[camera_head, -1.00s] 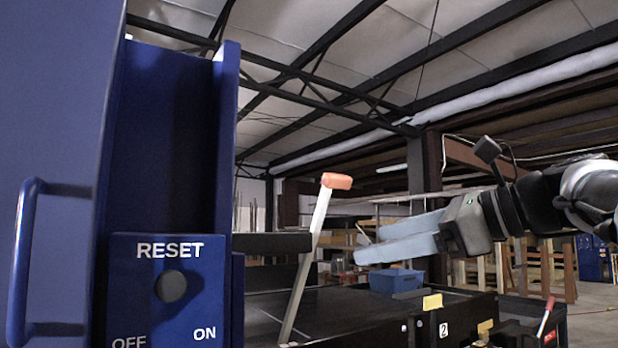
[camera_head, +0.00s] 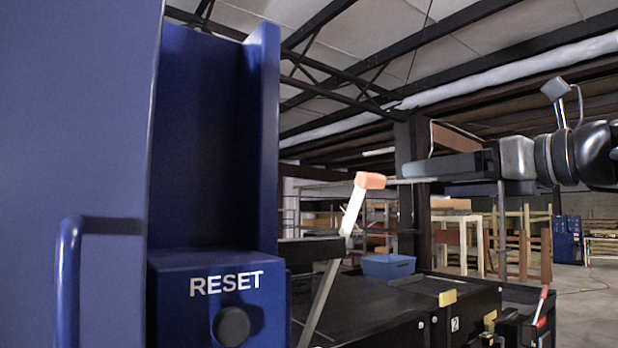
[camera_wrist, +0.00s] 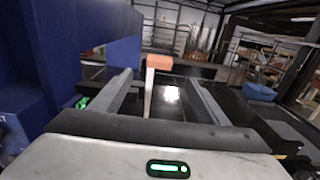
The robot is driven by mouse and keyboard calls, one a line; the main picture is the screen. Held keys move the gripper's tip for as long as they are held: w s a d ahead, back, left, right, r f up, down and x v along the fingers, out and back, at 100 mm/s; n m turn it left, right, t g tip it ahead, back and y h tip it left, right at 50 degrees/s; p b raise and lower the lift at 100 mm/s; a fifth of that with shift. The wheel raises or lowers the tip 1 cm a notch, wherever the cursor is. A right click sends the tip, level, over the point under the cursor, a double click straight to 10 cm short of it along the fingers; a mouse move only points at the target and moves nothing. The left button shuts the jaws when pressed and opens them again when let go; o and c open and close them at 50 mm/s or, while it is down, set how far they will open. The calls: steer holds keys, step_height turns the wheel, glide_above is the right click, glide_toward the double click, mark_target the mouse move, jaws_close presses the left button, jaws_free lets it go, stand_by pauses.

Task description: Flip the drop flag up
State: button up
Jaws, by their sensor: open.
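The drop flag looks to be the pale, slim lever with an orange tip (camera_head: 370,181). It stands up, tilted right at its top, beside the blue housing. Its lower part runs down past a dark bar. I cannot tell the exact gap.
A blue housing (camera_head: 205,120) with a handle (camera_head: 70,270) and a RESET box (camera_head: 180,310) fills the left side. The black conveyor (camera_head: 370,305) lies below the flag, with a blue bin (camera_head: 388,266) behind. A small red-tipped lever (camera_head: 543,292) stands at right.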

mark_target(378, 178)
steer(key=p+x, duration=0.1)
steer(key=x, duration=1.2)
steer(key=shift+p, duration=0.4)
